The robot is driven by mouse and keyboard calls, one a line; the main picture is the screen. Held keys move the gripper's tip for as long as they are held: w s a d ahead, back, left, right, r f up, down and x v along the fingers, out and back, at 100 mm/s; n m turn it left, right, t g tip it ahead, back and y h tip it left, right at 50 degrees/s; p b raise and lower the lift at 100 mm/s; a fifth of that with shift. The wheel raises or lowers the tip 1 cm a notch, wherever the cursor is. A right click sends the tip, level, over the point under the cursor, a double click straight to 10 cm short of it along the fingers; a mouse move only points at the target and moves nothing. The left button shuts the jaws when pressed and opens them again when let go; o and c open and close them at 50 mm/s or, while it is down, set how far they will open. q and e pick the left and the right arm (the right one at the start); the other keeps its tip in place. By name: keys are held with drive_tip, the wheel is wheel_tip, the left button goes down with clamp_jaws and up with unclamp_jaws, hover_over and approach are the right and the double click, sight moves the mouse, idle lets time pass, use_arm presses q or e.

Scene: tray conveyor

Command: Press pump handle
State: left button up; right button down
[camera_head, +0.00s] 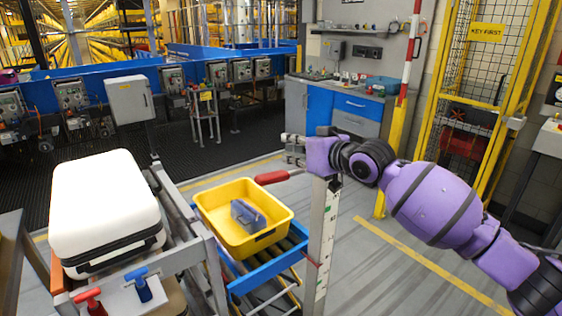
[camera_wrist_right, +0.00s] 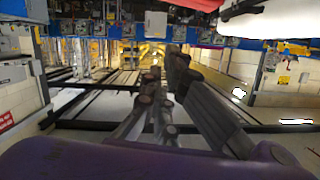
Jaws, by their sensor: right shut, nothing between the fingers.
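The pump handle (camera_head: 272,177) has a red grip on a grey rod. It sticks out to the left, roughly level, from near the top of an upright post (camera_head: 322,235) with markings on it. My right gripper (camera_head: 288,147), on the purple arm coming in from the right, appears above the handle, with a visible gap between them in the head view. It is shut and empty. Its dark fingers (camera_wrist_right: 160,95) fill the middle of the right wrist view. The rod's join to the post is partly hidden. My left gripper is not in view.
A yellow bin (camera_head: 215,190) holding a grey-blue object stands on a blue-framed conveyor left of the post. A white case (camera_head: 105,205) sits farther left, with red and blue T-handles before it. The floor right of the post is open.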

sight(281, 176)
drive_tip(key=x, duration=0.4)
drive_tip(key=shift+s+f, duration=0.25)
drive_tip(key=shift+f, duration=0.95)
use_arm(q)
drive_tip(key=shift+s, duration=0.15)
use_arm(e)
drive_tip(key=shift+s+f, duration=0.1)
drive_tip(key=shift+f, duration=0.7)
